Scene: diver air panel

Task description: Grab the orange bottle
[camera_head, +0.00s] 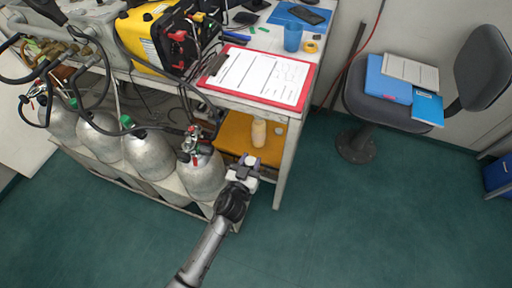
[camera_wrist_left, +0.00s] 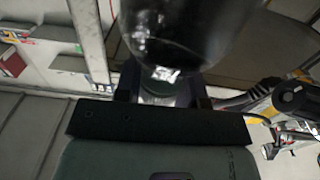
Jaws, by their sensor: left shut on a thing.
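A pale orange-tan bottle (camera_head: 259,132) stands upright on the orange lower shelf (camera_head: 236,130) under the table. My left gripper (camera_head: 246,160) is just in front of the shelf, below the bottle in the picture, with a small gap between them. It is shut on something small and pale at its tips. In the left wrist view, a dark rounded object (camera_wrist_left: 190,35) fills the top, with its shiny lower end between the fingers of the gripper (camera_wrist_left: 162,86). I cannot tell for sure what this object is. My right gripper is not in view.
Silver gas cylinders (camera_head: 150,155) stand in a rack left of my gripper. A table leg (camera_head: 285,165) stands to the right. A red clipboard (camera_head: 258,78) lies on the tabletop above. The green floor (camera_head: 350,230) is clear to the right, before the chair (camera_head: 385,105).

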